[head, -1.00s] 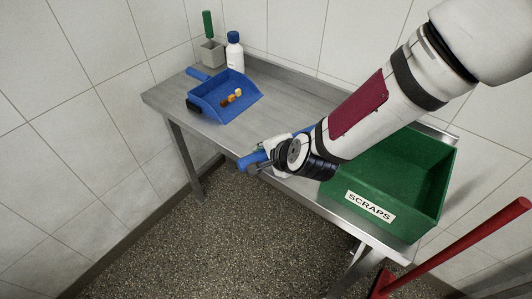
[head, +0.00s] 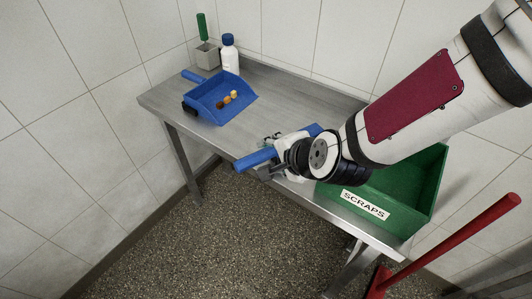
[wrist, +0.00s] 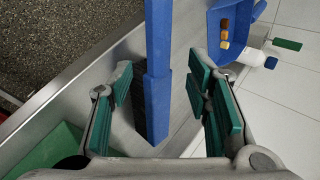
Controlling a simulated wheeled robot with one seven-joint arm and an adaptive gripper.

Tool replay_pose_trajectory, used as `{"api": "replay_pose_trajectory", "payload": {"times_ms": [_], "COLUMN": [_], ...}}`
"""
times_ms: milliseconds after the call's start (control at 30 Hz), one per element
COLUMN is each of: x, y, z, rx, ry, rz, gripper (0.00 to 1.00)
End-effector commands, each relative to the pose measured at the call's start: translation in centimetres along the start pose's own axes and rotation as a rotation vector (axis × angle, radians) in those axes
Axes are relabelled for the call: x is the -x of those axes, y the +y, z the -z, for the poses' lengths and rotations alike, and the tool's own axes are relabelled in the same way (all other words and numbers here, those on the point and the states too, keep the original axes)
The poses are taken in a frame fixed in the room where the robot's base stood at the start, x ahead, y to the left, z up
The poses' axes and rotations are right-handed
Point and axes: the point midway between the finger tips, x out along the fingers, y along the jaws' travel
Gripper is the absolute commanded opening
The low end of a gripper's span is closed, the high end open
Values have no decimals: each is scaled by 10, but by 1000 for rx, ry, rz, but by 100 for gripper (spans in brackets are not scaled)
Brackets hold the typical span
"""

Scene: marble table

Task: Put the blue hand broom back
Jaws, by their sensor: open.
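The blue hand broom (head: 255,160) shows at the table's front edge in the head view, its handle sticking out past the edge to the left of my gripper (head: 280,148). A blue part of it also shows behind the gripper. In the wrist view the broom (wrist: 158,50) runs between the two spread, green-padded fingers of my gripper (wrist: 161,78), with a gap on both sides. Dark bristles show beside its wider blue part. My gripper is open around the broom. Whether the broom rests fully on the table cannot be told.
On the metal table (head: 265,95) stand a blue dustpan (head: 215,105) with several small brown and yellow pieces, a white bottle (head: 230,58), and a grey holder (head: 207,56) with a green-handled brush. The green SCRAPS bin (head: 425,205) is at right. A red-handled tool (head: 455,240) stands in front.

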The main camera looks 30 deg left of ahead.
Motion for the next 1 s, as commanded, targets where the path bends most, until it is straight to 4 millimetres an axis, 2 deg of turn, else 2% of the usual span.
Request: {"api": "replay_pose_trajectory", "payload": {"times_ms": [33, 200, 567, 667, 767, 867, 1000], "x": [11, 29, 35, 39, 52, 78, 131], "y": [0, 0, 0, 2, 9, 22, 45], "z": [1, 0, 0, 5, 22, 49, 89], "rx": [2, 1, 1, 21, 84, 186, 320], "ry": [4, 1, 0, 10, 41, 87, 146], "rz": [0, 0, 0, -11, -56, -139, -282], "gripper": [45, 45, 45, 45, 45, 45, 45]}}
